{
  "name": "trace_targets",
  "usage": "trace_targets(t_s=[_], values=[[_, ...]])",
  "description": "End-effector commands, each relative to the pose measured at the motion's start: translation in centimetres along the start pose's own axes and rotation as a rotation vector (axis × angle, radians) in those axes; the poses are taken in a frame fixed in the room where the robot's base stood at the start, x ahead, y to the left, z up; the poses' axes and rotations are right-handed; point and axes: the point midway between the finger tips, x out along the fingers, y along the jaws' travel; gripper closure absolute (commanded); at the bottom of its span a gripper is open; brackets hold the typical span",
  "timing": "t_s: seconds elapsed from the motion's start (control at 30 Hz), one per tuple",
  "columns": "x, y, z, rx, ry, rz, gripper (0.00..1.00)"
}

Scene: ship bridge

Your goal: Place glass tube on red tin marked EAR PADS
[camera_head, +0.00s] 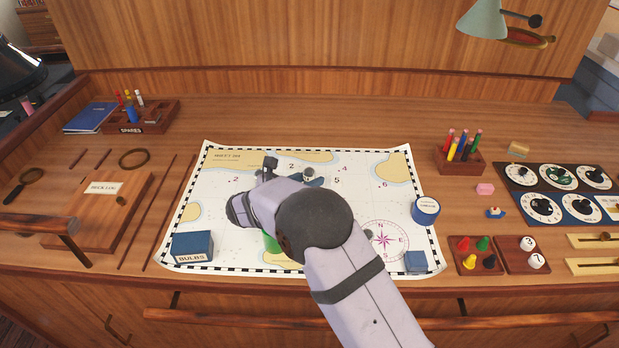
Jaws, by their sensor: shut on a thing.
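My gripper (290,174) is over the upper middle of the chart, partly hidden behind my own arm. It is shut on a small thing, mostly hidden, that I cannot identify. I cannot make out the glass tube anywhere. No red tin marked EAR PADS shows; my arm covers the middle of the chart and could hide it. A green thing (270,243) shows only in part below my arm.
The chart (215,212) bears a blue BULBS box (192,247), a blue round tin (425,210) with a pale lid and a small blue block (415,262). A SPARES rack (150,117) stands back left; a pen holder (460,157) and dials (555,192) are right.

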Motion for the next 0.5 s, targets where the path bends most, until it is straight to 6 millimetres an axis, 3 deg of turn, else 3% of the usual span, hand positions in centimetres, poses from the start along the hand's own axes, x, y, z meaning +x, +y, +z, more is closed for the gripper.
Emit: trace_targets(t_s=[0.43, 0.47, 0.5], values=[[0.24, 0.03, -0.54, 0.001, -0.001, 0.001, 0.97], [0.18, 0.03, -0.41, 0.001, -0.001, 0.001, 0.68], [0.17, 0.02, -0.39, 0.001, -0.001, 0.001, 0.59]])
